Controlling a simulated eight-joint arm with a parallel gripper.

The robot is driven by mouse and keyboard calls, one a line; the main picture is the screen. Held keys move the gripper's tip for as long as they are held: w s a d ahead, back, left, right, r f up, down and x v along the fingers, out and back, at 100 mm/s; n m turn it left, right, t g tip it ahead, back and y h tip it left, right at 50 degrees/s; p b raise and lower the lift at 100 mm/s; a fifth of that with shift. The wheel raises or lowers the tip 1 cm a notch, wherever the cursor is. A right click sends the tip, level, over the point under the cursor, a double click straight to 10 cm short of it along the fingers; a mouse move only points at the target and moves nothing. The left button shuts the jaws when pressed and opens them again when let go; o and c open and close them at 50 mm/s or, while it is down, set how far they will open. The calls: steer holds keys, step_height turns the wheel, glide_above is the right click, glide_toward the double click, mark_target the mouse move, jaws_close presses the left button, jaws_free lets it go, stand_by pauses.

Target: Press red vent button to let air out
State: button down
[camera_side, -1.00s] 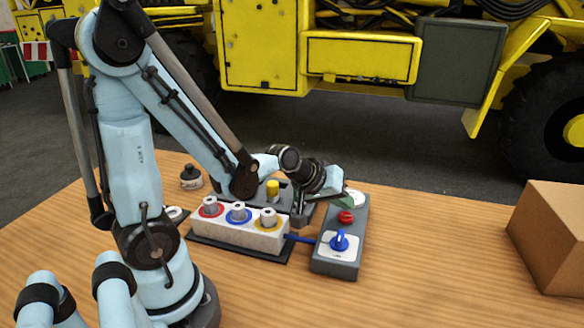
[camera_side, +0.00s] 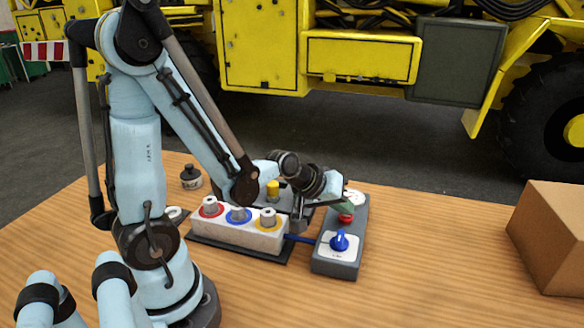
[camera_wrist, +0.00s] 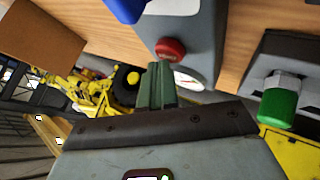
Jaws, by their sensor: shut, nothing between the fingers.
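The red vent button (camera_side: 346,218) sits on a grey control box (camera_side: 338,262), between a blue knob (camera_side: 340,240) and a round white gauge (camera_side: 355,197). My gripper (camera_side: 347,208) is shut and empty, its green fingertips just above the red button in the side view. In the wrist view the shut fingers (camera_wrist: 162,66) point toward the red button (camera_wrist: 170,48), with their tips close to its edge. I cannot tell whether they touch it. The gauge (camera_wrist: 188,79) is partly hidden behind the fingers, and its reading is too small to make out.
A white block (camera_side: 240,233) with several ringed fittings stands left of the box, joined by a blue hose (camera_side: 300,238). A black bottle (camera_side: 191,178) stands behind at left. A cardboard box (camera_side: 555,235) is at the right. The table between is clear.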

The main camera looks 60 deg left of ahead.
mark_target(342, 217)
steer(key=shift+f, duration=0.25)
steer(key=shift+r, duration=0.15)
stand_by(0.4)
steer(key=shift+r, duration=0.75)
steer(key=shift+r, duration=2.5)
steer(key=s+d+r+m+g, duration=0.1)
steer(key=s+d+m, duration=0.3)
steer(key=s+m, duration=0.4)
steer(key=shift+s+d+r+g, duration=0.25)
steer(key=shift+s+d+g, duration=0.05)
steer(key=shift+s+g, duration=0.3)
stand_by(0.3)
